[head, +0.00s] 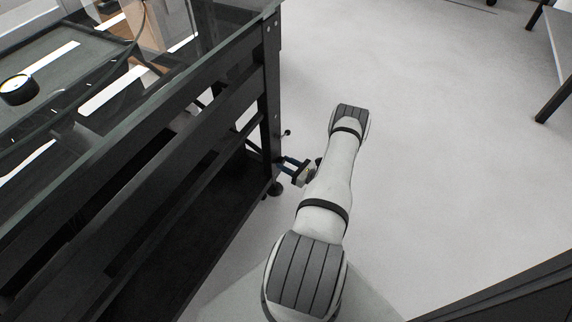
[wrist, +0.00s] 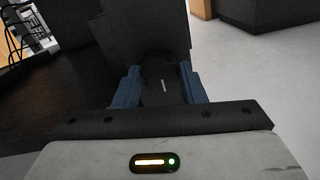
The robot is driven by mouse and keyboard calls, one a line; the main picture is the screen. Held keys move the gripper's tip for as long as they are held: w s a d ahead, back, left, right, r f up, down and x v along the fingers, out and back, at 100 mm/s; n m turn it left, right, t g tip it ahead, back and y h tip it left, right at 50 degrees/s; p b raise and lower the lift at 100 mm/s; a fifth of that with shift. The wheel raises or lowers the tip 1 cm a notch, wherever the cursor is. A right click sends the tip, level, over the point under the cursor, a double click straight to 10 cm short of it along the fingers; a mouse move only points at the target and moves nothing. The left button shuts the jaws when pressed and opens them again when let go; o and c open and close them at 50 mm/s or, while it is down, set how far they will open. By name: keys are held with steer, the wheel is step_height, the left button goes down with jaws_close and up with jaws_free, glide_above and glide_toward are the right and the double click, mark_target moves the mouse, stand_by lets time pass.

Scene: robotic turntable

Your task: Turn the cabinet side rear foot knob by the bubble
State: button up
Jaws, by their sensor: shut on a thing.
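The foot knob (wrist: 160,92) is black with a short pale mark, and in the wrist view it sits between my two blue fingers. My gripper (wrist: 160,86) is shut on it. In the head view my gripper (head: 283,164) reaches left to the lower end of the black cabinet's corner post (head: 272,95); the knob itself is hard to make out there. A dark foot (head: 274,188) stands on the floor just below. The bubble (head: 17,87), a round black-rimmed vial with a pale yellow face, lies on the glass top at the far left. Its bubble position is too small to read.
The cabinet's side rails (head: 150,165) and lower shelf (head: 165,235) lie left of my arm. A small lever (head: 287,132) sticks out from the post above my gripper. The pale floor (head: 430,150) to the right is clear, with table legs (head: 553,100) at the far right.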

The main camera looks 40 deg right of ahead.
steer(key=shift+a, duration=0.2)
steer(key=shift+c, duration=0.5)
steer(key=shift+d, duration=0.1)
steer(key=shift+f+n, duration=0.1)
steer(key=shift+n, duration=0.3)
